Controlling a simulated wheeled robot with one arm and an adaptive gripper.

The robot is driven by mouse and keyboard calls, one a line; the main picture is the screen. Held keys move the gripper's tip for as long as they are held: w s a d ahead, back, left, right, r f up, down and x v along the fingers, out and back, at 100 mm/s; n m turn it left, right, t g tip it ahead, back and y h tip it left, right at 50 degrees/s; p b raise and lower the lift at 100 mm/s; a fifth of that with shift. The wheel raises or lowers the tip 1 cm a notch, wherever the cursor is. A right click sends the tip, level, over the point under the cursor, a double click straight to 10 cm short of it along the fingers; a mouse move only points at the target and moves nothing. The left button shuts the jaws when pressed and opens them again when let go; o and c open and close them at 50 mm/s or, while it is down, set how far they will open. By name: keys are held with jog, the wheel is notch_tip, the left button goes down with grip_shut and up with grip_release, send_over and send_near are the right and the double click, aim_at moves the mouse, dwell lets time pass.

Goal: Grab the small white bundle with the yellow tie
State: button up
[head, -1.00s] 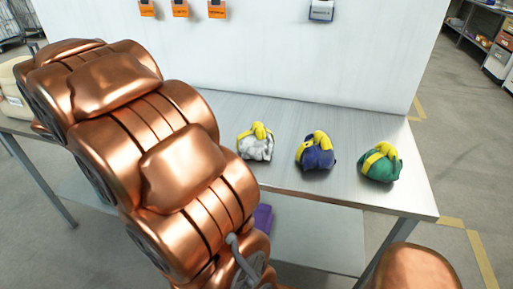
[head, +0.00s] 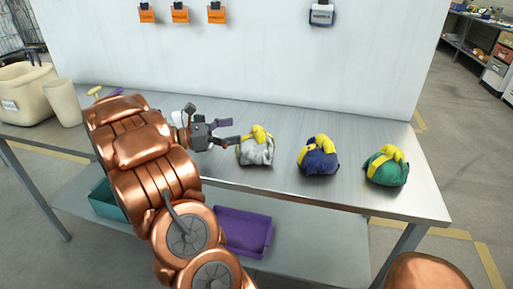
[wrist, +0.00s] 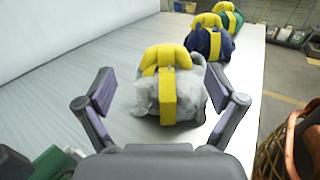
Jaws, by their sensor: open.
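The small white bundle with the yellow tie (head: 255,151) sits on the metal table (head: 330,196), leftmost of three bundles. My gripper (head: 232,132) is open just left of it, reaching in from the left at about table height. In the wrist view the white bundle (wrist: 168,98) lies straight ahead, between and slightly beyond the open fingers of my gripper (wrist: 166,98). I cannot tell whether a finger touches it. The bundle's far side is hidden.
A blue bundle (head: 318,160) and a green bundle (head: 386,171), both with yellow ties, stand to the right. A white panel (head: 250,60) rises behind. A beige bin (head: 25,98) stands at the left; a purple tray (head: 243,232) is on the lower shelf.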

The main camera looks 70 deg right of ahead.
aim_at(254, 130)
jog(key=shift+s+a+f+x, duration=0.1)
jog(key=shift+x, duration=1)
jog(key=shift+s+a+f+x, duration=0.1)
jog(key=shift+x, duration=1)
jog(key=shift+a+f+x, duration=0.1)
jog(key=shift+x, duration=1.05)
jog(key=shift+c, duration=0.3)
jog(key=shift+r, duration=0.1)
jog(key=c, duration=1.7)
